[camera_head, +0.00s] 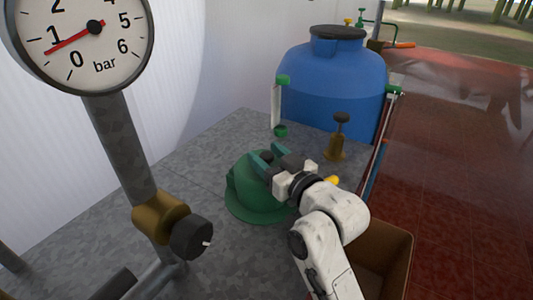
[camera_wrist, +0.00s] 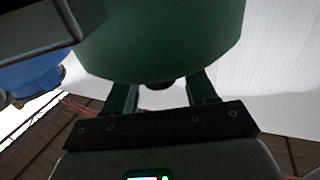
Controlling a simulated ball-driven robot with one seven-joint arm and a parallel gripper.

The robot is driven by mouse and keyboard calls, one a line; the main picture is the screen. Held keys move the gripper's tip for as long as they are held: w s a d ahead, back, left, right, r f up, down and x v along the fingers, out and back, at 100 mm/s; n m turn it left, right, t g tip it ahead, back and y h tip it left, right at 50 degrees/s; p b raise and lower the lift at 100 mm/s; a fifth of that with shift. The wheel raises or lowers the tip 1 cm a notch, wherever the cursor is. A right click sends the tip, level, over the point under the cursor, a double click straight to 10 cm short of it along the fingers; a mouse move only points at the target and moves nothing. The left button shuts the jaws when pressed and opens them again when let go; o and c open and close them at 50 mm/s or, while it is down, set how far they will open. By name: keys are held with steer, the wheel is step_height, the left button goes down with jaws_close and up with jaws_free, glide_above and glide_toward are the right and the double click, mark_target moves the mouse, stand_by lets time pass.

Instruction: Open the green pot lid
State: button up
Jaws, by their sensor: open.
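The green pot (camera_head: 243,200) stands on the grey surface in the head view, its domed lid closed over it as far as I can see. A dark knob (camera_head: 266,157) is on top of the lid. My gripper (camera_head: 267,158) is over the lid from the right, with its green fingers apart on either side of the knob. In the wrist view the green lid (camera_wrist: 160,40) fills the upper middle. The dark knob (camera_wrist: 159,85) shows between the fingers of my gripper (camera_wrist: 161,92); contact cannot be made out.
A blue tank (camera_head: 335,85) stands behind the pot. A brass valve (camera_head: 337,143) is right of the lid. A pressure gauge (camera_head: 85,40) on a pipe is at the left front. A brown box (camera_head: 395,255) is at the lower right, beside the red tiled floor (camera_head: 465,180).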

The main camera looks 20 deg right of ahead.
steer(key=shift+w+a, duration=0.1)
steer(key=shift+w, duration=0.2)
steer(key=shift+c, duration=0.2)
jaws_close()
stand_by(0.3)
